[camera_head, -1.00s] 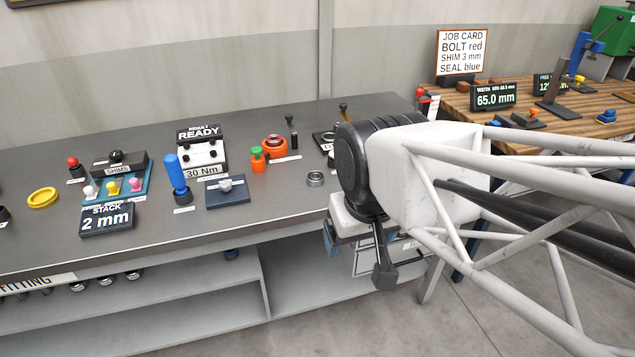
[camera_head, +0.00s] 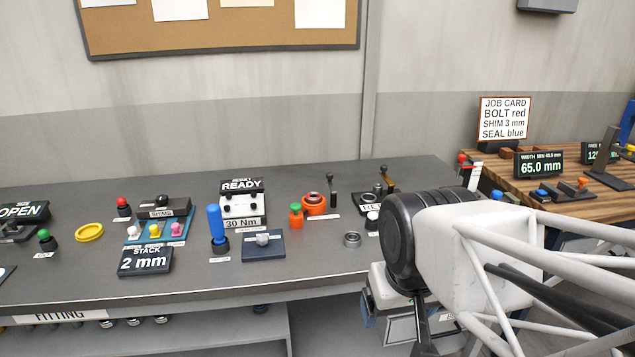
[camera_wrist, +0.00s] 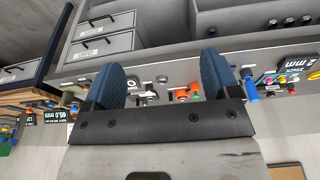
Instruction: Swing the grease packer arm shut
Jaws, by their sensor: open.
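On the grey bench in the head view stands an orange round unit (camera_head: 314,204) with a metal ring in its top. A black upright lever (camera_head: 332,186) stands just behind it at the right. I cannot tell for sure which part is the grease packer arm; no readable label names it. Another dark lever (camera_head: 384,176) stands farther right by a labelled fixture, partly hidden by my arm. The orange unit also shows in the wrist view (camera_wrist: 182,93). My gripper (camera_wrist: 165,80) is open, with nothing between its blue fingers; it is off the bench's front edge, apart from these parts.
A green-capped orange bottle (camera_head: 296,216), a loose metal ring (camera_head: 352,239) and a blue-handled tool (camera_head: 216,226) stand on the bench. A READY display (camera_head: 242,186) is behind them. A wooden bench (camera_head: 590,205) is at the right. Grey drawers (camera_wrist: 105,40) show in the wrist view.

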